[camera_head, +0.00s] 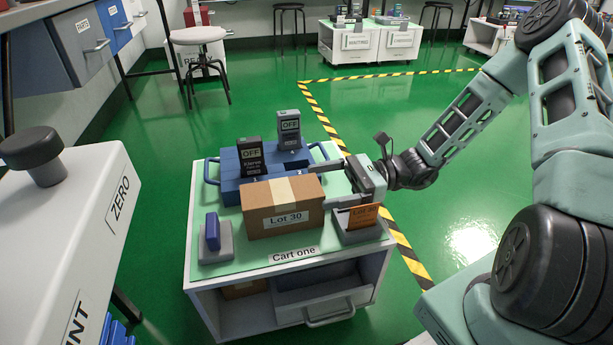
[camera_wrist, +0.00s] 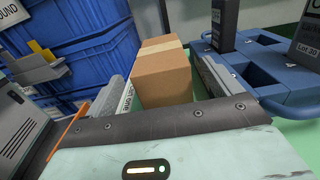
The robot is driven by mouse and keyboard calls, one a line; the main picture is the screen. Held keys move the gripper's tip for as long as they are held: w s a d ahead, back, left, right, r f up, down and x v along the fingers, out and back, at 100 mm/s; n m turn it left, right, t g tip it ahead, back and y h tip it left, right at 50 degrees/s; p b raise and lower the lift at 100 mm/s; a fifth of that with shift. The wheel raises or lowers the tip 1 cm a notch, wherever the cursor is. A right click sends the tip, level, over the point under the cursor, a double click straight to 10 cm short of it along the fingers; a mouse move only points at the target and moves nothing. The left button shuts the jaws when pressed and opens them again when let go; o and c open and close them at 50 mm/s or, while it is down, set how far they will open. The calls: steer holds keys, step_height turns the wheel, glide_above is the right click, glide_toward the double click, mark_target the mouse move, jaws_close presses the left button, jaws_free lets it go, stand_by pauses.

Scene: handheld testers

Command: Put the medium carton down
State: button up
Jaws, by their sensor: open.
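The brown carton (camera_head: 283,222) labelled "Lot 30", with a pale tape strip, sits upright on the green top of Cart one (camera_head: 240,262). It also shows in the wrist view (camera_wrist: 163,80). My gripper (camera_head: 326,184) is at the carton's right end, its fingers pointing left. In the wrist view the open fingers lie on either side of the carton's near end, with a gap visible beside it. I cannot tell whether either finger touches it.
A blue tray (camera_head: 228,188) with two testers marked "OFF" (camera_head: 251,158) stands behind the carton. A grey holder with an orange card (camera_head: 363,216) is at the right, and a grey stand with a blue device (camera_head: 212,232) at the left. A white machine (camera_head: 60,220) stands left of the cart.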

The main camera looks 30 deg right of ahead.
steer(key=d+p, duration=0.1)
steer(key=d, duration=0.1)
steer(key=s+d+p, duration=0.1)
steer(key=d, duration=0.1)
steer(key=shift+d+r, duration=0.15)
steer(key=shift+d, duration=0.15)
steer(key=shift+s+d, duration=0.1)
steer(key=shift+d, duration=0.5)
